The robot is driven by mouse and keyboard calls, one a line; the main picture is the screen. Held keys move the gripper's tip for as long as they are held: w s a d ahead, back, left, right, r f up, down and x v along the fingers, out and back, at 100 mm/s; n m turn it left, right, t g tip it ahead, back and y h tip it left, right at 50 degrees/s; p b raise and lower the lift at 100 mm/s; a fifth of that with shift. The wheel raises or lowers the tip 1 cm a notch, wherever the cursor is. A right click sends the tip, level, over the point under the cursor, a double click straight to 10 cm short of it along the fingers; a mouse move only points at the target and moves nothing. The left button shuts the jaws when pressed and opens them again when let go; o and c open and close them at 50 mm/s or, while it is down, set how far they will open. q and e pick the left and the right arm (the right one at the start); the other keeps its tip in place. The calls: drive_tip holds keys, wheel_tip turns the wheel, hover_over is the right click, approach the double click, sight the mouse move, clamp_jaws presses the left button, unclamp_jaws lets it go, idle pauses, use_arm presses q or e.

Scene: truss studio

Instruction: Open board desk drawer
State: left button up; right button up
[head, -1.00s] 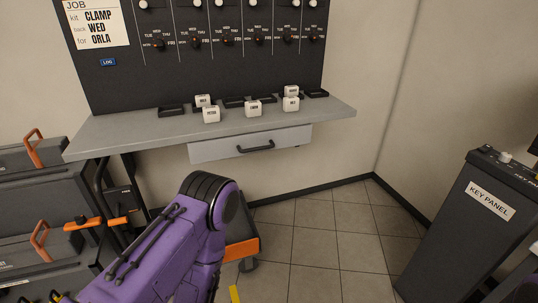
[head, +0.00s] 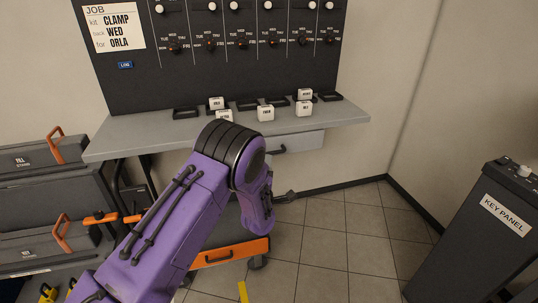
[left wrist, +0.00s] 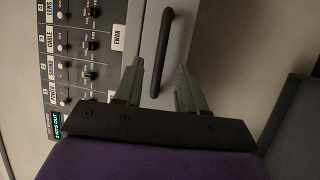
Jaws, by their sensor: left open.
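The board desk (head: 125,146) is a grey top against the dark board. Under it hangs a light grey drawer (head: 308,142), which looks shut; my left arm covers its left part. Its black bar handle (head: 277,150) is partly hidden behind that arm. Contact is not visible. My right gripper is not seen.
White labelled blocks (head: 265,113) and dark trays (head: 185,113) stand on the desk. Grey cases with orange handles (head: 45,152) are at left. A low orange-edged cart (head: 230,252) is below my arm. The key panel (head: 480,235) stands at right; tiled floor between is clear.

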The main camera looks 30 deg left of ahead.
sight(282, 144)
use_arm(q)
drive_tip(key=x, duration=0.5)
drive_tip(key=shift+p, duration=0.3)
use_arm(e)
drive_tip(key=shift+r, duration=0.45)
use_arm(q)
drive_tip(key=shift+c, duration=0.3)
